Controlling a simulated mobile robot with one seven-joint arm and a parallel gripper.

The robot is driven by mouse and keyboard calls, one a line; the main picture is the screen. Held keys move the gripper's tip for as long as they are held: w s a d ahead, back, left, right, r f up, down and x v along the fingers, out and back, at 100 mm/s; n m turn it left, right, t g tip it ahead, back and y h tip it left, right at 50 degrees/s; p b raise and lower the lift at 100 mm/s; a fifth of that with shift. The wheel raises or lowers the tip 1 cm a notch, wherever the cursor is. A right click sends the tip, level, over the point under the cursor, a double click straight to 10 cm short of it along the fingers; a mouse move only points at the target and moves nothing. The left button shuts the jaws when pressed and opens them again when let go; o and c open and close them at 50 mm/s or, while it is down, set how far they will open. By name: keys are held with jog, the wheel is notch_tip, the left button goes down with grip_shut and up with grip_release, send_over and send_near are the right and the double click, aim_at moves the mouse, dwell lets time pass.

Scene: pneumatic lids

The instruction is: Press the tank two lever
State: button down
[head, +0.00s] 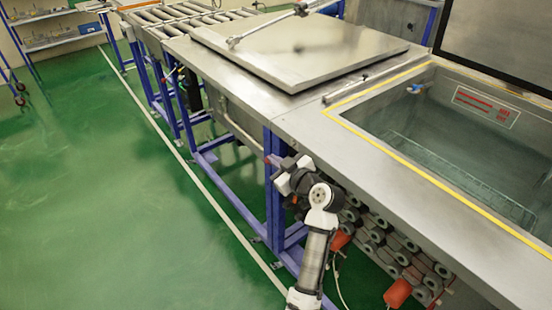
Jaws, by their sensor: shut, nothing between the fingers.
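My gripper (279,163) is at the front side of the bench, beside a blue frame post, just below the steel worktop edge. It is small in the picture and its fingertips are partly hidden by my wrist. It looks shut, with nothing seen held. A small reddish part shows right at its tip; I cannot tell whether it is a lever or whether they touch. No lever marked as tank two can be made out. One tank is covered by a flat steel lid (300,52). The tank on the right (385,100) is open, with its dark lid (500,40) raised.
Blue frame legs (273,215) and stacked grey pipe-like parts (378,238) stand under the bench near my arm. Orange parts (398,293) hang there too. A roller conveyor (165,18) is at the back. The green floor (110,200) at left is clear.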

jog(key=shift+f, duration=0.25)
